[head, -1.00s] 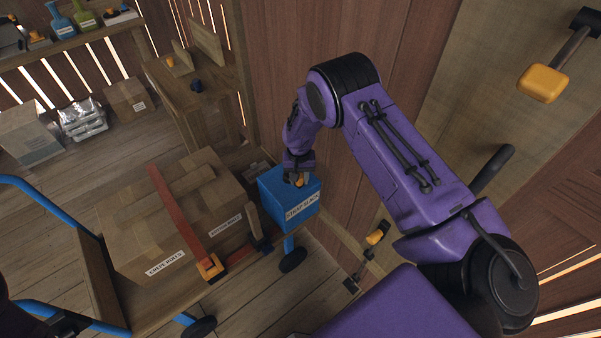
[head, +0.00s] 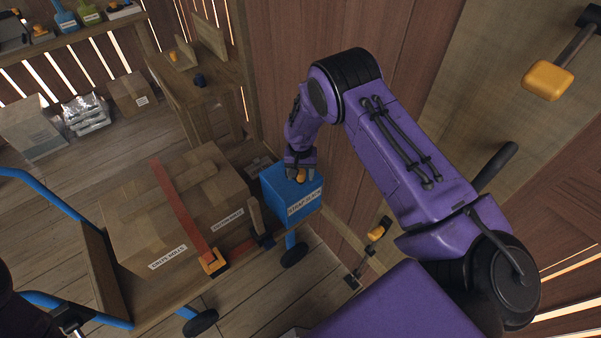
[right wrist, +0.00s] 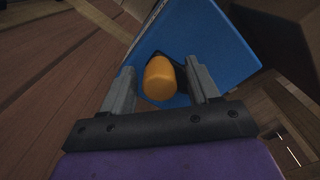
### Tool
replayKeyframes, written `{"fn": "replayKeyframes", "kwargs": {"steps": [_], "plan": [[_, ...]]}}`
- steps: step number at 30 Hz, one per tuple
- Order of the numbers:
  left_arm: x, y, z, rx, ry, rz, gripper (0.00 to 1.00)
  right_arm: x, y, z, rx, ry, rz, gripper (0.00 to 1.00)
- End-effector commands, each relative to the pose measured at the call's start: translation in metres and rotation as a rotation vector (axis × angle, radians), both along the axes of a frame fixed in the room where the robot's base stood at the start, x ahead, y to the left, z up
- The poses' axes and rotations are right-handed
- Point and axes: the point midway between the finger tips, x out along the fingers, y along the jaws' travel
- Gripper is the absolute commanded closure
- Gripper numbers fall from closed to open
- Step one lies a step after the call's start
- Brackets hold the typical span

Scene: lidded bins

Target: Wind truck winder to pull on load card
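The truck (head: 92,262) is a wooden cart with blue rails at lower left. A cardboard box (head: 150,215) rides on it under a red strap (head: 183,211) with an orange-and-black buckle (head: 213,262). An upright lever (head: 257,217), perhaps the winder, stands by the box's right side. My right gripper (head: 301,174) is over the blue labelled bin (head: 290,206). In the right wrist view its fingers (right wrist: 161,85) stand apart on both sides of an orange knob (right wrist: 160,78), with gaps showing. A dark shape by the blue rail at lower left may be my left gripper (head: 68,320); its fingers are unclear.
A wooden stand (head: 195,85) is behind the truck. A shelf (head: 75,40) holds bottles and small items at upper left. A carton (head: 131,94) and wrapped packs (head: 85,114) sit on the floor. A plank wall (head: 310,35) rises close behind my right arm.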

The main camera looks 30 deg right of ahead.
Motion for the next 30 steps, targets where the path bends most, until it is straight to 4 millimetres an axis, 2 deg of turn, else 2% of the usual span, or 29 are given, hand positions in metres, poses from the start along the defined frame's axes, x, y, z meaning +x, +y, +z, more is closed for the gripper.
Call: {"fn": "replayKeyframes", "kwargs": {"steps": [5, 12, 18, 22, 30], "plan": [[0.0, 0.0, -0.002, 0.0, 0.0, 0.0, 0.48, 0.001, 0.0, 0.009, 0.0, -0.001, 0.001, 0.39], [0.0, 0.0, -0.012, 0.0, 0.0, 0.0, 0.48, 0.001, 0.0, 0.063, 0.001, -0.004, 0.0, 0.39], [0.0, 0.0, -0.016, 0.0, 0.0, 0.0, 0.48, 0.0, 0.0, 0.098, 0.0, -0.002, 0.0, 0.39], [0.0, 0.0, -0.017, 0.0, 0.0, 0.0, 0.48, 0.0, 0.0, 0.105, 0.0, 0.0, -0.001, 0.39], [0.0, 0.0, -0.016, 0.0, 0.0, 0.0, 0.48, 0.0, 0.0, 0.105, 0.0, 0.0, 0.0, 0.39]]}}
